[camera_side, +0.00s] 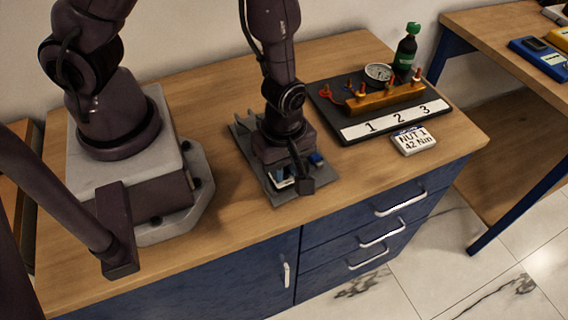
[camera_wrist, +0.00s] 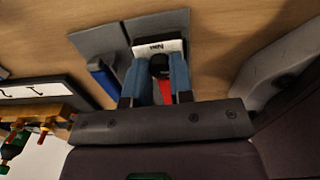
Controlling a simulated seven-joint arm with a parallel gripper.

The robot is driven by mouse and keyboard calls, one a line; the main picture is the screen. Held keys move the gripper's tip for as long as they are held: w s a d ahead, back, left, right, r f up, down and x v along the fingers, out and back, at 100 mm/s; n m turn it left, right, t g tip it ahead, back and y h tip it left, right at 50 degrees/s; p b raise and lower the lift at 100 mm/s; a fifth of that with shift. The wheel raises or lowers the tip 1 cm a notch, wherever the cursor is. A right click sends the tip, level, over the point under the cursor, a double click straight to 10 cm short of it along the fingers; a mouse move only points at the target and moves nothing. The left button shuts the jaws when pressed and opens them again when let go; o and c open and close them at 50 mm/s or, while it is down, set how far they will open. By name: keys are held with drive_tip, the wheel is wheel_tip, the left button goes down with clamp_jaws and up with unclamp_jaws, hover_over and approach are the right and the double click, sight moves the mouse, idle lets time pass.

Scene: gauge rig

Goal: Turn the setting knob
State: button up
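My gripper (camera_wrist: 157,72) points down over a grey fixture (camera_side: 249,139) on the bench. In the wrist view its two blue-grey fingers stand apart, one on each side of a dark round knob (camera_wrist: 160,65). I cannot tell whether the fingers press on the knob. A red part (camera_wrist: 165,91) shows between the fingers, nearer the palm. A white label (camera_wrist: 157,47) reading "Nm" lies just beyond the knob. In the side view my gripper (camera_side: 291,180) hides the knob and most of the fixture's middle.
A blue part (camera_wrist: 103,76) stands on the fixture beside the fingers; it also shows in the side view (camera_side: 316,158). A dark board (camera_side: 325,100) with a brass manifold (camera_side: 385,98), a gauge (camera_side: 379,72) and a green bottle (camera_side: 405,52) stands behind right. A "NUT 1 42 Nm" display (camera_side: 414,141) lies in front.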

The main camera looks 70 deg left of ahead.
clamp_jaws()
drive_tip(key=shift+m, duration=0.5)
drive_tip(key=m, duration=0.5)
drive_tip(key=shift+m, duration=0.3)
drive_tip(key=m, duration=0.3)
drive_tip(key=shift+m, duration=0.3)
drive_tip(key=m, duration=0.3)
drive_tip(key=shift+m, duration=0.3)
drive_tip(key=m, duration=0.5)
drive_tip(key=shift+m, duration=2.5)
